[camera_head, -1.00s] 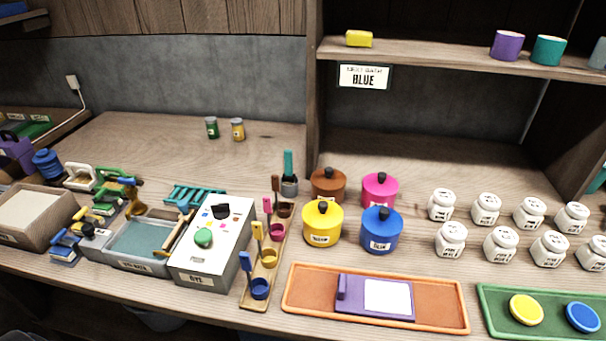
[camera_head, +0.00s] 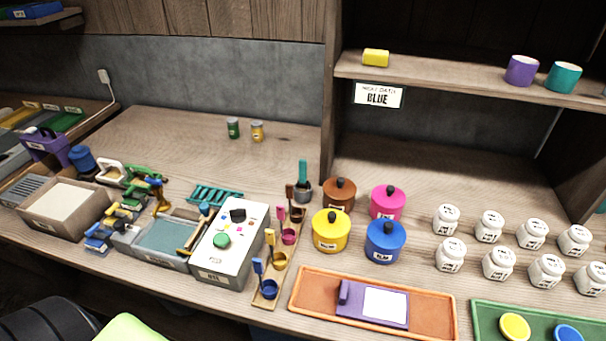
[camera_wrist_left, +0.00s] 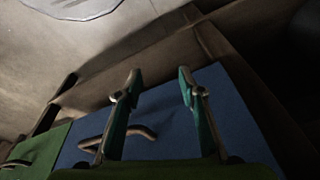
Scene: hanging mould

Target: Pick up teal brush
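The teal brush (camera_head: 302,172) stands upright, handle up, in a small dark grey pot (camera_head: 303,193) at the back end of the wooden brush rack (camera_head: 266,298). Its bristles are hidden in the pot. My left gripper (camera_wrist_left: 158,82) shows in the left wrist view with its two fingers apart and nothing between them. It is in front of a blue panel (camera_wrist_left: 225,110) with a curved handle, far from the brush. Neither gripper shows in the head view.
Brown (camera_head: 339,194), pink, yellow and blue lidded pots stand right of the brush. Brown, pink, yellow and blue brushes line the rack in front. A grey-white box (camera_head: 213,277) stands left of the rack. The counter behind the brush is mostly clear.

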